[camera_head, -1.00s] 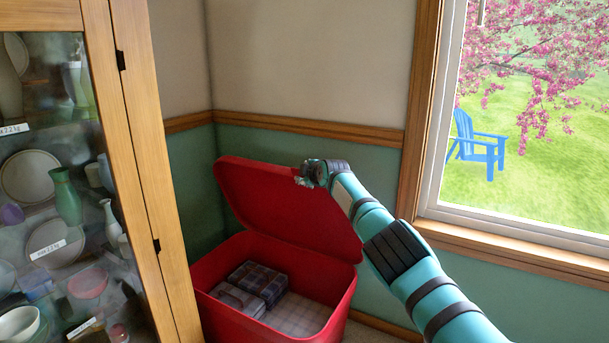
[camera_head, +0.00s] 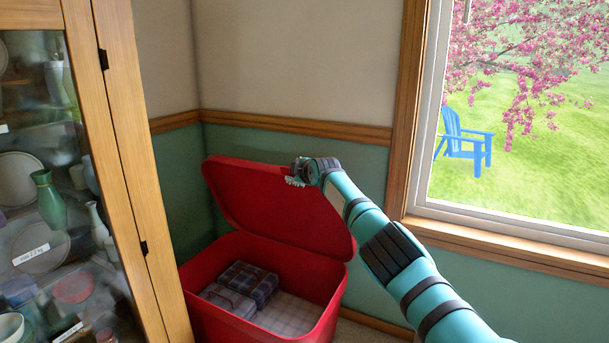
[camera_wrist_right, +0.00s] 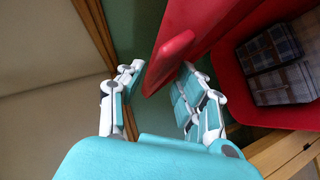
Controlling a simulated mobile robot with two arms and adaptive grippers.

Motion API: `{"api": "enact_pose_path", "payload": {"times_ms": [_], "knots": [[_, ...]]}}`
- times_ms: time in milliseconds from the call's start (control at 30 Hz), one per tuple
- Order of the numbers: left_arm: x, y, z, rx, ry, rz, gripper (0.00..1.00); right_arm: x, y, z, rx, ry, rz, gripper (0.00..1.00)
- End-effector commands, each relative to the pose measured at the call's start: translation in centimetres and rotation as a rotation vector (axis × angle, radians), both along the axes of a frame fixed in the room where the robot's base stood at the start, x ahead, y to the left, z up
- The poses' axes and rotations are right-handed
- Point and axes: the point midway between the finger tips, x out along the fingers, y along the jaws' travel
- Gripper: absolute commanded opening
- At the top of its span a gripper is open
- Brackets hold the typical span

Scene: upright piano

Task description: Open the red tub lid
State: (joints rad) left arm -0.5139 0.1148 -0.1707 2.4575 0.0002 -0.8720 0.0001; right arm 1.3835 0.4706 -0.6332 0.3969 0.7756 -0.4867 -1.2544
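The red tub (camera_head: 322,322) stands on the floor in the corner, its inside in view. Its red lid (camera_head: 255,205) is raised and tilted back at the hinge side, leaning toward the wall. My right gripper (camera_head: 294,178) is at the lid's upper edge. In the right wrist view, the lid (camera_wrist_right: 172,55) edge lies between the spread fingers of the right gripper (camera_wrist_right: 160,80). The right-hand finger seems to touch or nearly touch the lid; firm contact on both sides cannot be seen. My left gripper is in neither view.
Plaid folded items (camera_head: 248,283) lie inside the tub. A glass-fronted wooden cabinet (camera_head: 130,150) stands close on the left. The window (camera_head: 520,130) and its wooden sill are on the right. The green lower wall (camera_head: 275,143) is behind the lid.

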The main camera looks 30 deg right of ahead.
Motion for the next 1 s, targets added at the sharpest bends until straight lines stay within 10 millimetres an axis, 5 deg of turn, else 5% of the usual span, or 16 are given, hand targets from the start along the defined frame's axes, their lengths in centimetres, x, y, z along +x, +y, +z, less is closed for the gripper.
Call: {"api": "enact_pose_path", "payload": {"times_ms": [367,1000], "knots": [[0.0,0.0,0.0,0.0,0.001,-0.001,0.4,-2.6,0.8,0.4,-0.007,0.007,0.005,0.34],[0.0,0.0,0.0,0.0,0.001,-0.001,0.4,-10.0,2.0,3.2,-0.002,0.008,0.0,0.34]]}}
